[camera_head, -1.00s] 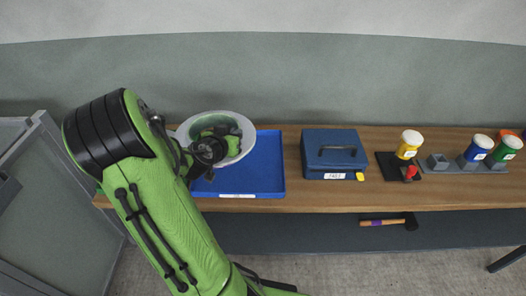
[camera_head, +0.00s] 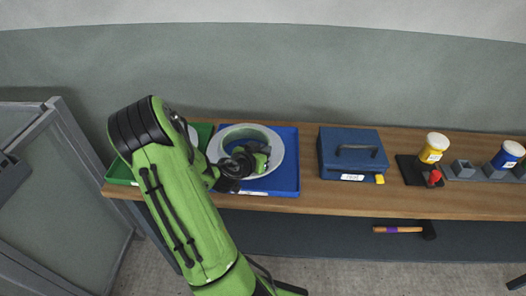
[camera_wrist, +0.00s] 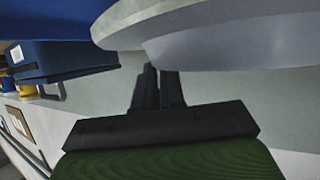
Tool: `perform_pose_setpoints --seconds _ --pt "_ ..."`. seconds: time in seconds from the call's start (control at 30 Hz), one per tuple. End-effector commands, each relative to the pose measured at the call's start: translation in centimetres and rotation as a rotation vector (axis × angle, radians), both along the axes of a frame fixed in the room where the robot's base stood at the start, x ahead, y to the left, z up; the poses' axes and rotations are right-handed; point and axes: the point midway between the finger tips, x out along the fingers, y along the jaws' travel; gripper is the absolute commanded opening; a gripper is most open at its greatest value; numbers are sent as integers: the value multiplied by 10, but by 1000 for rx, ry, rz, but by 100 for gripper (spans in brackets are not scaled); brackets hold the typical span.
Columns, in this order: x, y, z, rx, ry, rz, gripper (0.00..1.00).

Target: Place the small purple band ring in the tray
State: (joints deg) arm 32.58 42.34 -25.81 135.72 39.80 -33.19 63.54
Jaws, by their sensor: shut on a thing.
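A pale grey ring (camera_head: 276,157) with a wide rim is over the left and middle part of the blue tray (camera_head: 288,182). No purple band shows on the ring. My gripper (camera_wrist: 158,74) is shut on the ring's wall, and the ring's pale underside (camera_wrist: 230,45) fills the upper right of the wrist view. In the head view my wrist covers the ring's lower part and hides the fingertips. I cannot tell whether the ring touches the tray floor. The tray carries a white label on its front edge.
A green tray (camera_head: 120,172) stands left of the blue tray, with a pale thing (camera_head: 193,136) partly hidden by my arm. A blue toolbox (camera_head: 352,153) stands to the right, then yellow (camera_head: 433,150) and blue (camera_head: 507,155) pots. A hammer (camera_head: 400,229) lies on the lower shelf.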

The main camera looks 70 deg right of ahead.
Motion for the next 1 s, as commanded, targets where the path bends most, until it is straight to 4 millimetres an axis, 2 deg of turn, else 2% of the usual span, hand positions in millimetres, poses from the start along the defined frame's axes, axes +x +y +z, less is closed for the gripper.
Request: perform_pose_setpoints --seconds 0.07,0.1,0.27,0.6,0.67,0.87,1.0 --pt "0 0 -2 -3 -2 0 0" --pt "0 0 -3 0 0 0 12" --pt "0 0 -2 0 0 0 35" --pt "0 0 3 0 1 0 35" --pt "4 10 5 1 2 6 35" --pt "14 59 26 -2 -1 10 35" --pt "19 68 30 -23 -2 6 35"
